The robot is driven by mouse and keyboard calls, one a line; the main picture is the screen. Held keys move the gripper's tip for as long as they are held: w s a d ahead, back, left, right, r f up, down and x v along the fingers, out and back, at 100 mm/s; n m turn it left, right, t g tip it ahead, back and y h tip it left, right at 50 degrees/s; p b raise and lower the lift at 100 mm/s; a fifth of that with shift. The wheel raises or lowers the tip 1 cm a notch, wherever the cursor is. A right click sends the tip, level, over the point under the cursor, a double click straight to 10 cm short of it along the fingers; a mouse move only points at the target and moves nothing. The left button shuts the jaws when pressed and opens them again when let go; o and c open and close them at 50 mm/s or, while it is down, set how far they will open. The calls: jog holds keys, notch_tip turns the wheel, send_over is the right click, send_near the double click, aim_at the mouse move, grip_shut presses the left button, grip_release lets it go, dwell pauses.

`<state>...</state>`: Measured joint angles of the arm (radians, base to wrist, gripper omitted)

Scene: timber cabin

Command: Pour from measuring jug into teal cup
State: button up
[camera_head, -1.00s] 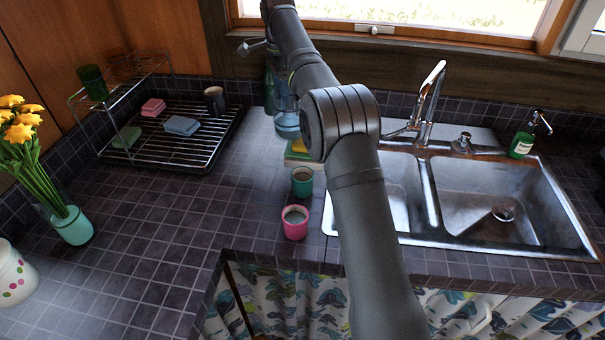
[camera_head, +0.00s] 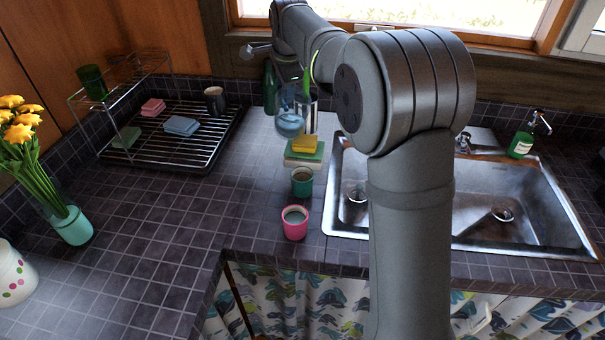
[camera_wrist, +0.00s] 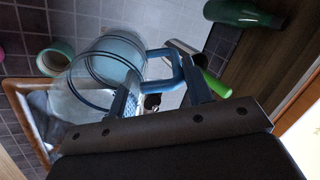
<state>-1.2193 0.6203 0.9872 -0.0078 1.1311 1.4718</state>
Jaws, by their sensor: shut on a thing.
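The clear measuring jug (camera_head: 289,122) with bluish liquid hangs above the counter, behind the teal cup. In the wrist view the jug (camera_wrist: 108,66) has a blue handle (camera_wrist: 172,72) between the fingers of my gripper (camera_wrist: 163,92), which is shut on it. The teal cup (camera_head: 301,182) stands upright on the tiles in front of the jug, with brownish contents. It also shows in the wrist view (camera_wrist: 56,59), beside the jug and apart from it. My fingertips are hard to make out in the head view.
A pink cup (camera_head: 294,222) stands in front of the teal cup. A yellow sponge (camera_head: 304,144) lies on a stack (camera_head: 304,160) behind it. A metal container (camera_head: 309,112) and green bottle (camera_head: 270,88) stand near the jug.

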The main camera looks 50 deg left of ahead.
aim_at(293, 124)
jog(key=d+y, duration=0.1)
jog(key=s+d+t+y, duration=0.1)
jog(key=d, duration=0.1)
jog(key=d+r+y, duration=0.1)
jog(key=y, duration=0.1)
jog(key=shift+s+d+t, duration=0.3)
jog(key=shift+s, duration=0.05)
jog(key=shift+d+f+y, duration=0.1)
jog(key=shift+f+y, duration=0.05)
jog(key=shift+y, duration=0.25)
jog(key=shift+s+d+f+t+y, duration=0.2)
jog(key=shift+d+f+t+y, duration=0.2)
jog(key=shift+d+y, duration=0.15)
dwell(1.0)
jog(key=shift+s+d+f+y, duration=0.15)
jog(key=shift+d+y, duration=0.3)
jog(key=shift+y, duration=0.3)
dwell(1.1)
jog(key=shift+s+d+y, duration=0.25)
jog(key=shift+y, duration=0.05)
dwell(1.0)
jog(key=shift+d+f+t+y, duration=0.2)
jog(key=shift+d+t+y, duration=0.15)
jog(key=shift+t, duration=0.15)
dwell(1.5)
